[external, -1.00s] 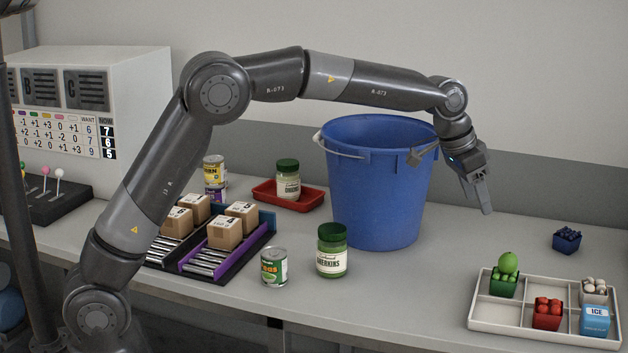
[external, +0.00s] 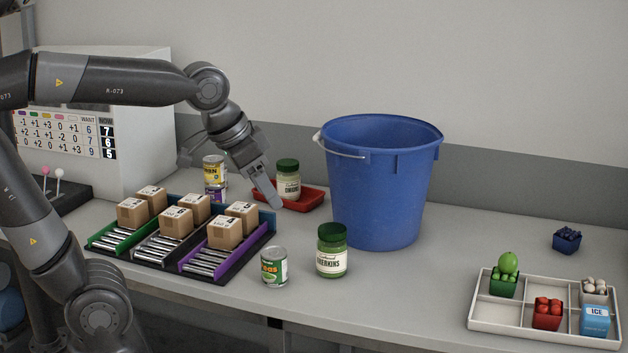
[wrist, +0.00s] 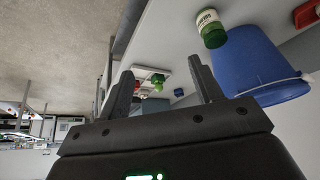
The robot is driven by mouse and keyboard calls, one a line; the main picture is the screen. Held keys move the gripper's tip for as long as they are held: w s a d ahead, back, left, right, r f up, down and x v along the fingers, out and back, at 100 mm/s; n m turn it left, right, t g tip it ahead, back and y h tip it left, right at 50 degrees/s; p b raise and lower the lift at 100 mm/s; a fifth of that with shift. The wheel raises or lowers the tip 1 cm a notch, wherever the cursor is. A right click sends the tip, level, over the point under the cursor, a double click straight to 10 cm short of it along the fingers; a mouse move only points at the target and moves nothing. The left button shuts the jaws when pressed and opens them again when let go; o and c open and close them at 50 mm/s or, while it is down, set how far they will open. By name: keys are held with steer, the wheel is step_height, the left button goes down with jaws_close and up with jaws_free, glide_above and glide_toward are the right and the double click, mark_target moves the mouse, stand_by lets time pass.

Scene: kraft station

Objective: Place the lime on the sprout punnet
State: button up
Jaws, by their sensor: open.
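The lime (external: 508,262) rests on top of the green sprout punnet (external: 503,289), in the back left part of the white divided tray (external: 484,321) at the right of the external view. My gripper (external: 276,204) is far from them, above the left part of the table near the red tray. It is open, with nothing between its fingers. The wrist view shows my two fingers apart (wrist: 163,82), with the lime and punnet small in the distance between them.
A large blue bucket (external: 378,190) stands between my gripper and the white tray. A gherkins jar (external: 332,252), a peas can (external: 273,267) and boxes on roller lanes (external: 205,260) are nearby. A blue punnet (external: 567,242) stands behind the white tray.

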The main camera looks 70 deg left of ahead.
steer(key=s+f, duration=0.4)
steer(key=s, duration=0.3)
steer(key=shift+s+a+f, duration=0.3)
steer(key=shift+a, duration=0.15)
stand_by(0.7)
